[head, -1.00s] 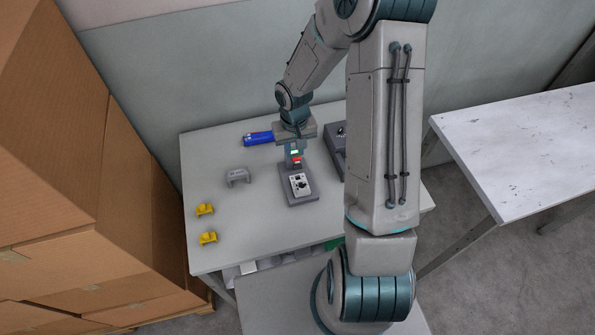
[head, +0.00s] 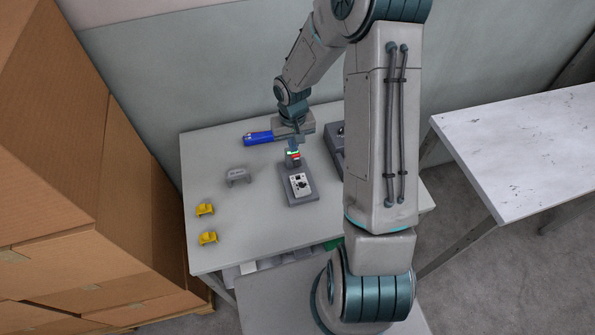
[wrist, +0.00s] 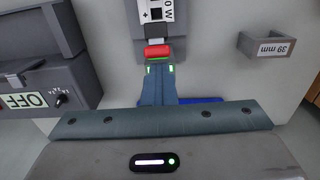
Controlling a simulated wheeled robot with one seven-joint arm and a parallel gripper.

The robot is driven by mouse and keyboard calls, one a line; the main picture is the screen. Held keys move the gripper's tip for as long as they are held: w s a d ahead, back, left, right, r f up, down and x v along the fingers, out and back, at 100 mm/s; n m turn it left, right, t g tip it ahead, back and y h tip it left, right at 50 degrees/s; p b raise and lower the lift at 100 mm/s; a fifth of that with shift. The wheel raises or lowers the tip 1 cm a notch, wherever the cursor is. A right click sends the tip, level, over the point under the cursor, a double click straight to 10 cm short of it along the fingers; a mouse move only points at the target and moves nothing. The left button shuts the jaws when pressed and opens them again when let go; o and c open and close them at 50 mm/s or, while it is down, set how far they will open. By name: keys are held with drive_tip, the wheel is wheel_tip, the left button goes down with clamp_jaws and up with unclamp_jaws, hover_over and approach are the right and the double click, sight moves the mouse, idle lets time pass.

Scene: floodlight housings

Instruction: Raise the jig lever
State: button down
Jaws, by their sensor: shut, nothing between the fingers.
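The jig (head: 301,189) is a grey base with a white labelled plate on the table; part of it shows at the top of the wrist view (wrist: 143,15). Its lever has a red handle (wrist: 158,52), which points toward my gripper; it is small and partly covered in the head view (head: 296,156). My gripper (wrist: 159,70) is shut and empty. Its fingertips are right at the red handle's near end; whether they touch it I cannot tell.
A dark grey box (wrist: 50,88) marked OFF stands beside the jig. A grey bracket (head: 238,175) and two yellow brackets (head: 205,209) lie to the left. A blue object (head: 257,138) lies behind. Stacked cartons (head: 95,200) stand left; another table (head: 525,140) stands right.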

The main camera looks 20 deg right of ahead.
drive_tip(key=shift+w, duration=0.1)
drive_tip(key=shift+w+d, duration=0.1)
drive_tip(key=shift+w, duration=0.3)
drive_tip(key=shift+w+f+b, duration=0.3)
drive_tip(key=shift+w+b, duration=0.25)
drive_tip(key=shift+w, duration=0.3)
idle(0.4)
drive_tip(key=c, duration=1.5)
unclamp_jaws()
